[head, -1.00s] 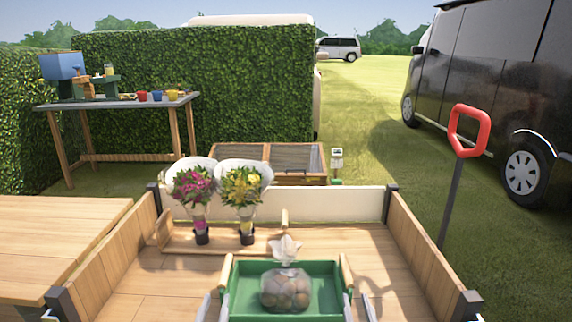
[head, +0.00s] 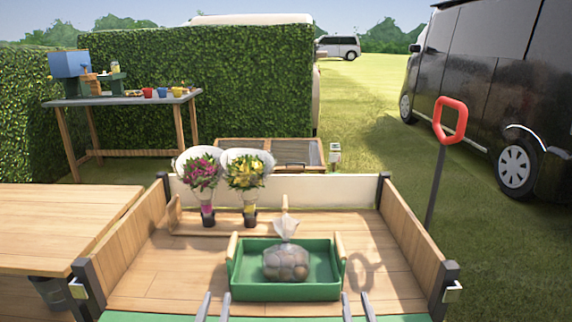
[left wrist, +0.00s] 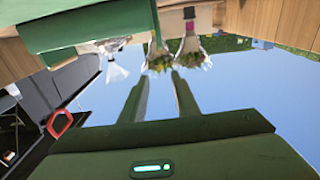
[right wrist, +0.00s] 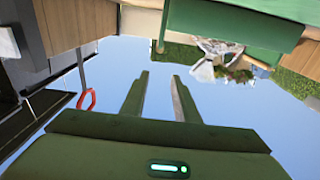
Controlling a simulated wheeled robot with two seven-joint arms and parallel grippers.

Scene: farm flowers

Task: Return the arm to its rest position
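My left gripper (head: 214,308) shows at the bottom edge of the head view, its fingers apart with nothing between them. My right gripper (head: 356,308) is to its right, also open and empty. In the left wrist view (left wrist: 160,95) and the right wrist view (right wrist: 160,95) the finger pairs stand apart against sky. Both grippers are in front of the green tray (head: 250,291), apart from its wooden handles. A clear bag of round brownish items (head: 287,264) sits in the tray.
The tray stands on the wooden cart bed (head: 190,270). Two wrapped bouquets, pink (head: 203,180) and yellow (head: 246,180), stand upright behind it. Wooden side walls (head: 412,237) bound the bed. A wooden table (head: 60,220) is at left; a red-handled tool (head: 450,120) stands at right.

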